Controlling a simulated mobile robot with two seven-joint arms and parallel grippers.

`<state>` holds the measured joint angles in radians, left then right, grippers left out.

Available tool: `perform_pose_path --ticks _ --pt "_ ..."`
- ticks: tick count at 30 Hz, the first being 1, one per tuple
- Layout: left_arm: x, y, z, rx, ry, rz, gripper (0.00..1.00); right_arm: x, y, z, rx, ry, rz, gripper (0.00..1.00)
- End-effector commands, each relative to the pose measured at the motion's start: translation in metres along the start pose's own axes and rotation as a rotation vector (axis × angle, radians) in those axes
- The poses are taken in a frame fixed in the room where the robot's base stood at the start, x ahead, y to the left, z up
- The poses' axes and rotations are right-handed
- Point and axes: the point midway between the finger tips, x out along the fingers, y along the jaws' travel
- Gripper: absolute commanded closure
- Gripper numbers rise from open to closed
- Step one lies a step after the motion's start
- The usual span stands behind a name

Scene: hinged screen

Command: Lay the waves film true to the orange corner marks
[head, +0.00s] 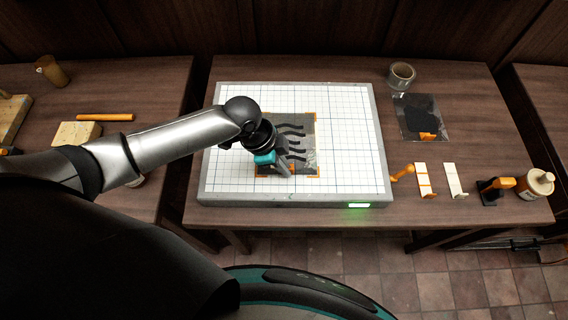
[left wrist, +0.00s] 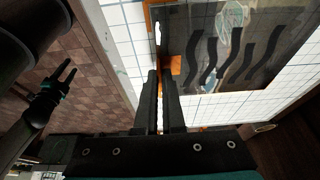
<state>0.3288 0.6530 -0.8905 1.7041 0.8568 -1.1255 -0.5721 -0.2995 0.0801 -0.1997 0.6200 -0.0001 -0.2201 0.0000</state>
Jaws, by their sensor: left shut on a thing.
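The waves film (head: 298,158), a dark translucent sheet with black wavy bands, lies over the white gridded board within the area of the orange corner marks (head: 314,117). It also shows in the left wrist view (left wrist: 228,75), with an orange tab (left wrist: 174,65) at its edge. My left gripper (head: 286,171) is shut on the film at this tabbed edge and hides part of it. Whether the film touches the board, and its exact fit to the marks, I cannot tell. My right gripper (left wrist: 68,75) shows empty in the left wrist view, its two fingers apart.
The board (head: 350,190) has a raised grey rim and a green light. A side table stands left.

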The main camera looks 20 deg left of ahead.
Motion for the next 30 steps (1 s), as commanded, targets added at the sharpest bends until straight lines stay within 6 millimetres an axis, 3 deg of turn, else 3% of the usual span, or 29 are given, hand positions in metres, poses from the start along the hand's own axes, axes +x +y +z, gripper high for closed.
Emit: perform_pose_path --ticks 1,3,11,16,18,30 --pt "0.0000 0.0001 -0.0001 0.000 0.000 0.000 1.00 0.0000 0.0002 0.0002 0.000 0.000 0.000 0.50" --pt "-0.0001 0.0000 -0.0001 0.000 0.000 0.000 0.88 0.0000 0.0003 0.0002 0.000 0.000 0.000 0.50" --pt "-0.0002 -0.0001 0.0000 0.000 0.000 0.000 0.59 0.0000 0.0003 0.0003 0.000 0.000 0.000 0.50" --pt "-0.0002 -0.0001 0.0000 0.000 0.000 0.000 0.59 0.0000 0.0002 0.0004 0.000 0.000 0.000 0.50" --pt "-0.0002 -0.0001 0.0001 0.000 0.000 0.000 0.54 0.0000 0.0002 0.0004 0.000 -0.001 0.000 0.50" --pt "-0.0009 -0.0001 -0.0001 0.000 0.000 0.000 0.54 -0.0007 0.0001 0.0004 0.000 -0.001 0.000 0.50"
